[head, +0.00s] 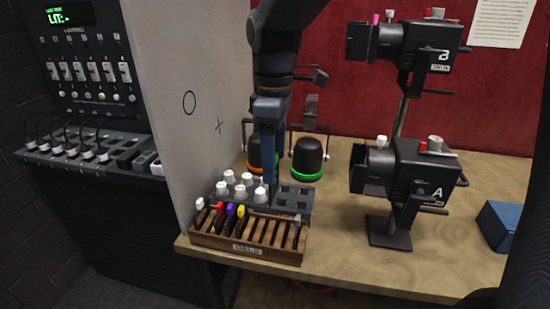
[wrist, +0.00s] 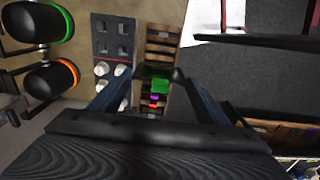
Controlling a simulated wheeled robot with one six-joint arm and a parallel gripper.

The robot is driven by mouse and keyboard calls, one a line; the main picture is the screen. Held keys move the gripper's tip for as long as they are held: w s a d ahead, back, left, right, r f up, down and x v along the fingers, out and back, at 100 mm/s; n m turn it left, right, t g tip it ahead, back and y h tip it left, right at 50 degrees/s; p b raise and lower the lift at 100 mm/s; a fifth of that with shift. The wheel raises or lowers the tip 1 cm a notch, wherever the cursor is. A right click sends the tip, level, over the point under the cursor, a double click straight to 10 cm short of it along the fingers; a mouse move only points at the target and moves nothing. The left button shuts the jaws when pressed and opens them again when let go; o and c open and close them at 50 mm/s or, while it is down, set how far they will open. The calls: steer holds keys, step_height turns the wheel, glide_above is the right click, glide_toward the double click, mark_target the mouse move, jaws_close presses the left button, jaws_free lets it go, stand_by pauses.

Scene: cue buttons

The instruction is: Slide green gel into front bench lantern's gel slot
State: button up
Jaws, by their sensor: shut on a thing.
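My gripper (head: 268,178) hangs above the gel rack in the head view, beside the white knobs. In the wrist view my gripper (wrist: 158,74) is shut on the green gel (wrist: 160,86), a dark frame with a green tab. In the head view the gel is hidden or too small to tell. A black lantern marked A (head: 408,172) stands on the bench to the right, its front facing left. A second black lantern (head: 415,55) is mounted higher behind it, with a pink tab at its front. Lantern A's slot is hard to make out.
The wooden gel rack (head: 247,250) holds white, red, purple and yellow gels. A grey panel (head: 190,120) stands left of it. Black lamps with an orange ring (head: 262,152) and a green ring (head: 309,157) stand behind. A blue box (head: 498,226) lies right. Bench between rack and lantern is clear.

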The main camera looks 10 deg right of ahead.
steer(key=shift+r+p, duration=1.2)
steer(key=shift+r, duration=0.35)
